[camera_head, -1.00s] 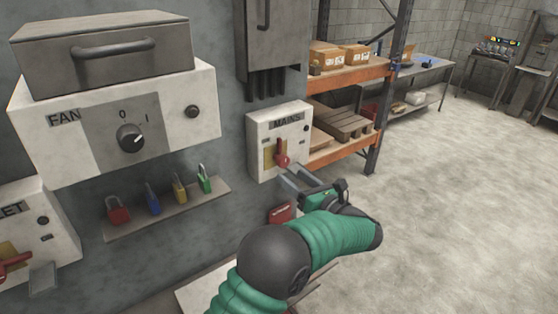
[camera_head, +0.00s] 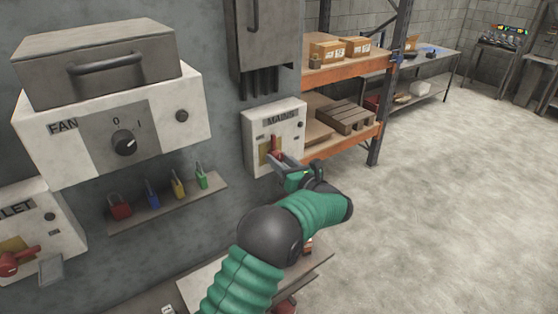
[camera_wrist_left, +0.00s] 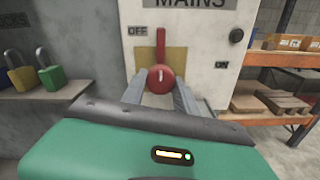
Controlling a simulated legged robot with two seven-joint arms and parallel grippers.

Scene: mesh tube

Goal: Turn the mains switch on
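The mains box (camera_head: 258,128) is a white panel on the wall, and its top also shows in the left wrist view (camera_wrist_left: 205,50). Its switch is a red handle (camera_head: 275,144) on a yellow plate. In the left wrist view the red handle (camera_wrist_left: 160,45) stands upright with a round red knob towards me, beside the OFF label; the ON label is at the lower right. My left gripper (camera_wrist_left: 160,88) is open, with one finger on each side of the knob. I cannot tell whether they touch it. My right gripper is not in view.
A fan panel (camera_head: 180,135) with a rotary knob is at the left. Below it a small shelf (camera_head: 150,217) carries coloured padlocks. An orange rack (camera_head: 345,75) with boxes and pallets stands right of the mains box. The floor to the right is clear.

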